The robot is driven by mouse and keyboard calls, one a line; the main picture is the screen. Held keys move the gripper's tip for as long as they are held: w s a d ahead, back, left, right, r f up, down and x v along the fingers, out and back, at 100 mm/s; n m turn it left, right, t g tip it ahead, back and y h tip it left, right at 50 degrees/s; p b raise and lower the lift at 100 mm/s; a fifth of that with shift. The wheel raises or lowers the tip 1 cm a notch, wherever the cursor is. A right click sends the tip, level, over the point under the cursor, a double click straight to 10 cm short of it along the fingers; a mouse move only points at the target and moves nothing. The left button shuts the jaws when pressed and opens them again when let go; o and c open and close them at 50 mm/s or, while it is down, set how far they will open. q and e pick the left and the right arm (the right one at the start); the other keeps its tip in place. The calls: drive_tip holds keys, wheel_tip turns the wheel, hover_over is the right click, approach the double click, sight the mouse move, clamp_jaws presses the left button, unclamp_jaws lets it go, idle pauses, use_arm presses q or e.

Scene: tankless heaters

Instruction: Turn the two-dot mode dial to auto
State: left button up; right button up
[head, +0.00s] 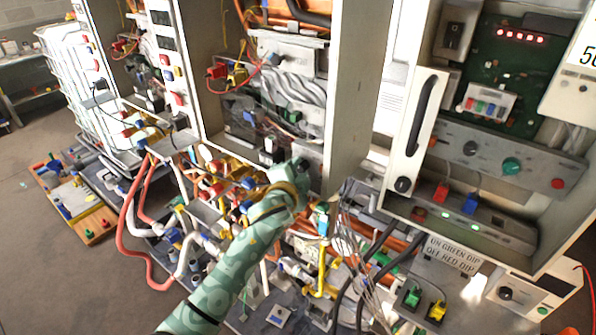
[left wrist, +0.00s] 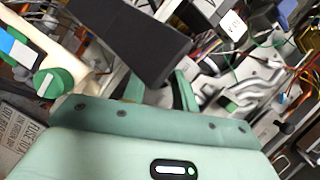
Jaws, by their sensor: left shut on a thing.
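My left gripper (head: 300,168) reaches in from below, in front of the lower part of the middle open cabinet. In the left wrist view its green fingers (left wrist: 160,92) are shut on a dark grey block-like part (left wrist: 145,40); I cannot tell whether this is a dial. A green dial (left wrist: 55,83) with a pale pointer bar sits on a light panel left of the fingers, apart from them. In the head view, a dark dial (head: 470,148) and a teal dial (head: 512,166) sit on the right cabinet's grey panel. Two-dot marks are too small to make out.
The right cabinet (head: 398,130) has a black handle and a black knob (head: 403,185). Pipes, valves and loose cables crowd the space below and around my left arm. A wooden board (head: 100,222) lies on the floor at left, with bare floor near it.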

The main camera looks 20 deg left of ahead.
use_arm(q)
drive_tip(key=shift+f, duration=0.1)
drive_tip(key=o, duration=1)
